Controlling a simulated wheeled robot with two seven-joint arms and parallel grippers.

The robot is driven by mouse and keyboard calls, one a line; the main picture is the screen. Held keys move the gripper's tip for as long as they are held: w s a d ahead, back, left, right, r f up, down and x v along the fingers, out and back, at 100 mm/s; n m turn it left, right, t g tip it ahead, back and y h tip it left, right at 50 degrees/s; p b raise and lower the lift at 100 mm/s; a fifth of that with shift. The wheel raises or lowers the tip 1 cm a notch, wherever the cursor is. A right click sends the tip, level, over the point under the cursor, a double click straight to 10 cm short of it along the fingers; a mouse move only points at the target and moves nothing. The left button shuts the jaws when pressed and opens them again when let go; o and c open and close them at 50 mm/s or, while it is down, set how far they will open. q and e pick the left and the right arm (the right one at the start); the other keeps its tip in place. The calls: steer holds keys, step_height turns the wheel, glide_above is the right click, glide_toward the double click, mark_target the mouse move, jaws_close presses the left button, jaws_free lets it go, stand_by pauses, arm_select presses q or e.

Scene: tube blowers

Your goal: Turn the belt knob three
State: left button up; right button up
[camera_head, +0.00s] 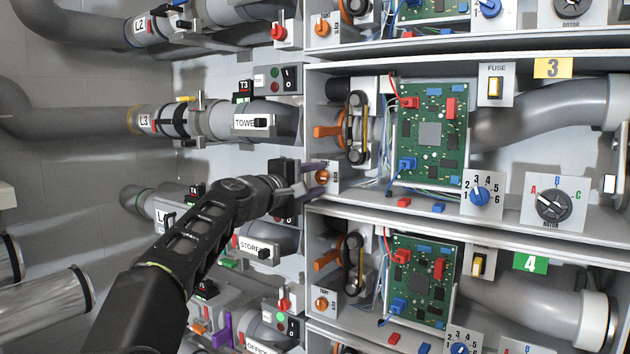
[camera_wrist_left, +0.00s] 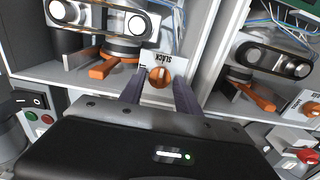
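The orange belt knob of bay three (camera_head: 322,177) sits on a small white plate at the left end of the shelf marked by the yellow "3" tag. In the left wrist view the knob (camera_wrist_left: 160,77) has the word "SLACK" beside it. My left gripper (camera_head: 317,181) reaches in from the left, its fingers on either side of the knob. In the left wrist view the gripper (camera_wrist_left: 157,88) is open, with gaps visible between knob and fingers. Whether the tips reach past the knob's face I cannot tell. My right gripper is not in view.
The belt and pulleys (camera_head: 357,127) with an orange lever (camera_head: 327,131) are just above the knob. A green circuit board (camera_head: 432,130) and blue dial (camera_head: 479,196) stand to the right. The bay below has a similar orange knob (camera_head: 321,303). Pipes crowd the left.

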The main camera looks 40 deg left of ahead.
arm_select(q)
steer(key=s+b, duration=0.1)
steer(key=s, duration=0.6)
steer(key=shift+s+b, duration=0.3)
steer(key=shift+b, duration=0.05)
steer(key=shift+d, duration=0.1)
